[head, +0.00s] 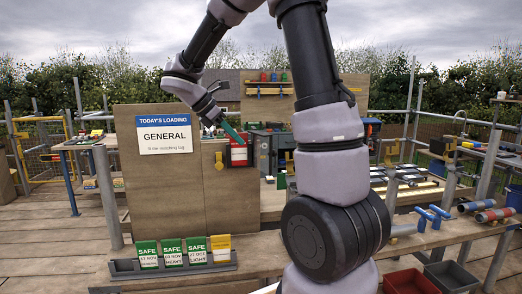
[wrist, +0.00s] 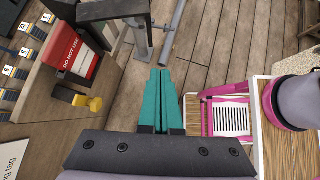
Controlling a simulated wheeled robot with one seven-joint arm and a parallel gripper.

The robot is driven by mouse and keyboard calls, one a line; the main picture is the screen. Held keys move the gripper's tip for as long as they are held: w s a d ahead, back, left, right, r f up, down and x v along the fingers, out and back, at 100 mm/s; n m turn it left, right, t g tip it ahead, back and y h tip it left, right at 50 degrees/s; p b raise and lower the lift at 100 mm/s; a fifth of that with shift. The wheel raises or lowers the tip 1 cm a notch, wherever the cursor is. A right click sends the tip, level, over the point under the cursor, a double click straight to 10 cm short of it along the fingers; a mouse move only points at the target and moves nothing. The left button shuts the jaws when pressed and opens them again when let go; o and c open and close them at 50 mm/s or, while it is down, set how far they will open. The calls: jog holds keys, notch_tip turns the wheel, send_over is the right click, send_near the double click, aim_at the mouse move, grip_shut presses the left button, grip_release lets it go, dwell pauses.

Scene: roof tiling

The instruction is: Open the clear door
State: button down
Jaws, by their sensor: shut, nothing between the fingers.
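My gripper (wrist: 163,98) has teal fingers, shut together with nothing between them. In the head view, the gripper (head: 232,133) is in front of or just above a red and white card holder at the board's right edge; I cannot tell whether they touch. In the wrist view, that holder (wrist: 82,62), marked "DO NOT USE", is left of the fingers and apart from them in the picture. A yellow knob-like piece (wrist: 92,103) sits near it. I cannot make out a clear door in either view.
A wooden board with a "GENERAL" sign (head: 163,134) stands at left, with green "SAFE" tags (head: 172,252) below. A pink-framed grille (wrist: 230,119) is right of the fingers. Grey posts (head: 108,197) stand near the board. A workbench (head: 440,235) holds blue and red pieces.

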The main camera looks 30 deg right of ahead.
aim_at(269, 151)
jog(key=w+d+f+n, duration=0.1)
jog(key=d+f, duration=0.1)
jog(key=d, duration=0.1)
jog(key=d+f+t, duration=0.1)
jog(key=d+f, duration=0.1)
jog(key=d, duration=0.1)
jog(key=w+d+f+n, duration=0.1)
jog(key=d+f, duration=0.1)
jog(key=d, duration=0.1)
jog(key=shift+w+f+n, duration=0.15)
jog(key=shift+w+n, duration=0.15)
jog(key=shift+w, duration=0.05)
jog(key=shift+d, duration=0.35)
jog(key=shift+s+d+n+t, duration=0.1)
jog(key=shift+d+n+t, duration=0.6)
jog(key=shift+d, duration=0.55)
